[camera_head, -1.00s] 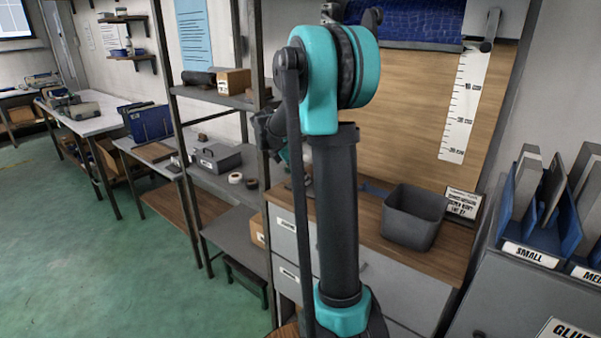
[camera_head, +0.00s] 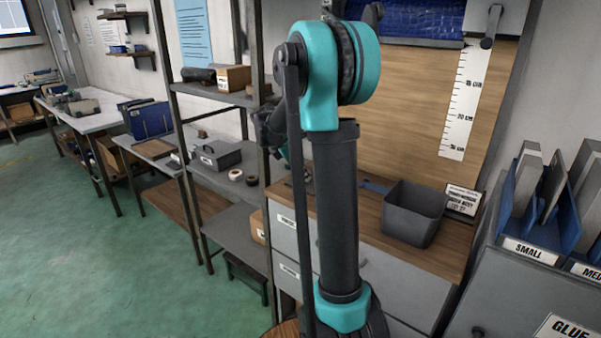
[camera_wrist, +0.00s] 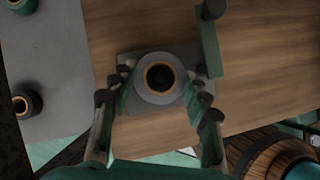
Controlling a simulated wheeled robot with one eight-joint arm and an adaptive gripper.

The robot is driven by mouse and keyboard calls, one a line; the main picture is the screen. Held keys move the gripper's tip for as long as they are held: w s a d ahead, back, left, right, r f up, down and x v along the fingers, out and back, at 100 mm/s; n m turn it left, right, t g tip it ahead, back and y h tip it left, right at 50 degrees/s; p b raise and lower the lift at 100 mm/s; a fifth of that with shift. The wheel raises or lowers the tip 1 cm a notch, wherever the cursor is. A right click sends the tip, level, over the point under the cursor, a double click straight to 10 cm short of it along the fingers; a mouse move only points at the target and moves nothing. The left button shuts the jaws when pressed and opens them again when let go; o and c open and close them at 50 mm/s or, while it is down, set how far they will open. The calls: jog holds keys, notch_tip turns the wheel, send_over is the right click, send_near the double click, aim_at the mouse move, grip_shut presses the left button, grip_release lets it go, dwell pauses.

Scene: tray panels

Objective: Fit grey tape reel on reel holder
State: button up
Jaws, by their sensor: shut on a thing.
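In the wrist view, the grey tape reel (camera_wrist: 142,93) has a brown-orange core ring with a dark centre. My gripper (camera_wrist: 161,82) is shut on it, with one finger at each side. Below the reel is a grey square plate (camera_wrist: 126,62), which looks like the reel holder's base. A green post (camera_wrist: 208,45) with a dark round end rises beside it at the upper right. The reel hides the middle of the plate, so I cannot tell whether it touches or sits on anything there.
A dark roll (camera_wrist: 27,103) and a green-edged roll (camera_wrist: 22,4) lie on the grey shelf left of the wood top. In the head view a grey bin (camera_head: 412,214) stands on the wooden counter (camera_head: 372,236).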

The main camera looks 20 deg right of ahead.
jog(key=shift+f, duration=0.65)
jog(key=o, duration=0.8)
jog(key=shift+o, duration=0.2)
jog(key=shift+r, duration=0.15)
jog(key=v, duration=1.1)
dwell(0.4)
